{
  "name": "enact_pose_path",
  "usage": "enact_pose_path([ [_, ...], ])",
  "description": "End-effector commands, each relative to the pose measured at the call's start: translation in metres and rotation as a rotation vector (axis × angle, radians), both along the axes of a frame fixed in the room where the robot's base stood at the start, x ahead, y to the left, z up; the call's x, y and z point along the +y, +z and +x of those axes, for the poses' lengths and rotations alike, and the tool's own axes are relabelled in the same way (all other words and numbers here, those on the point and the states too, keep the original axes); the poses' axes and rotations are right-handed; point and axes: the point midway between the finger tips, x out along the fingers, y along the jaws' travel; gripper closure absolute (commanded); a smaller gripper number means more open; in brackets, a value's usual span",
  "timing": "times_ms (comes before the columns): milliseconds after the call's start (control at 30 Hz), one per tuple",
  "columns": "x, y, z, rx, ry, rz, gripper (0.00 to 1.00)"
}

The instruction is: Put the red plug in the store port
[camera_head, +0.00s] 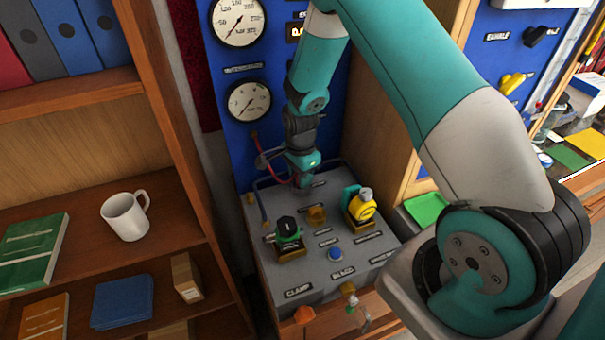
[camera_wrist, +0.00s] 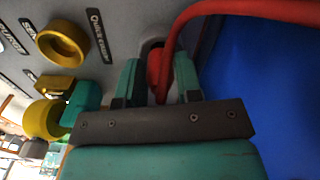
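The red plug (camera_wrist: 154,68) shows in the wrist view between my two fingers, in front of a round grey socket beside the "Quick couple" label. I cannot tell whether it is seated in that socket. A red hose (camera_wrist: 240,11) curves up and right from it. My gripper (camera_wrist: 157,80) has one finger on each side of the plug; whether they press on it is not clear. In the head view my gripper (camera_head: 302,182) is at the back of the grey bench top. A brass ring port (camera_wrist: 62,44) lies left of the plug; its label is partly cut off, so I cannot confirm it is the store port.
The bench top (camera_head: 320,275) holds a yellow-handled valve (camera_head: 362,207), a green-and-black clamp (camera_head: 288,231) and a blue button (camera_head: 335,254). A blue gauge panel (camera_head: 235,62) rises behind. A wooden shelf with a white mug (camera_head: 124,216) stands at left.

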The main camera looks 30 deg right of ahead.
Motion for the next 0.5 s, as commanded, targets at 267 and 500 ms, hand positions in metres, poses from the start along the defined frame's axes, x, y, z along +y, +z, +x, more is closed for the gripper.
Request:
enact_pose_path([
  [267,0.0,0.001,0.0,0.0,0.0,0.0,0.48],
  [500,0.0,0.013,0.001,-0.004,0.0,-0.001,0.48],
])
